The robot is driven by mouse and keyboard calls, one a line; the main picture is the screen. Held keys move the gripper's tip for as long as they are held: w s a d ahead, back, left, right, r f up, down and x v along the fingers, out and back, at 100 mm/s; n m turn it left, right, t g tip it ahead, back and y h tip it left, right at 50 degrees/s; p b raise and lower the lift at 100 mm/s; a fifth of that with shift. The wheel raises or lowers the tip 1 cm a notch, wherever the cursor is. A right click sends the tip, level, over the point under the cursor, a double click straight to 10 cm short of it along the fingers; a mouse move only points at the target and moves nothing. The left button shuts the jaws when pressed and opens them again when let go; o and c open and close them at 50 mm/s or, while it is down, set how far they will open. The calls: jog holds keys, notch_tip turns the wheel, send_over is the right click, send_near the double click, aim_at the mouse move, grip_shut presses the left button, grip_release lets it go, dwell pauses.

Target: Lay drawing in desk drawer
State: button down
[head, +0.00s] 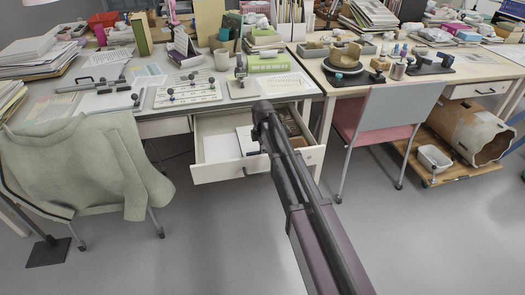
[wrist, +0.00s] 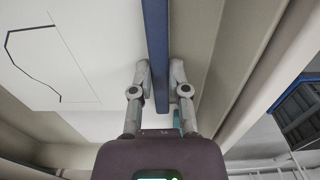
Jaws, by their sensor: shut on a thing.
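The drawing is a white sheet (wrist: 75,60) with a black outline and thin grey lines, at the left of the wrist view. A blue strip (wrist: 156,45) runs along its right edge. My gripper (wrist: 160,85) is shut on this strip, one finger on each side. The desk drawer (head: 230,171) is pulled open under the left desk. In the head view, my gripper (head: 264,148) is over the drawer's right part, with the white sheet (head: 246,138) beside it. My arm hides part of the drawer. I cannot tell whether the sheet touches the drawer floor.
The drawer's right side holds brownish contents (head: 292,124). A chair with a grey-green jacket (head: 85,165) stands at left; a chair with a pink seat (head: 365,145) stands at right. The left desktop (head: 300,78) holds papers and instruments. The floor (head: 220,235) in front is clear.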

jog(key=shift+f+b, duration=0.4)
dwell(0.8)
jog(key=c, duration=0.5)
grip_release()
jog(key=shift+c, duration=0.2)
jog(key=o, duration=0.5)
jog(key=shift+r, duration=0.1)
jog(key=shift+r+p, duration=3.45)
jog(key=shift+p, duration=0.1)
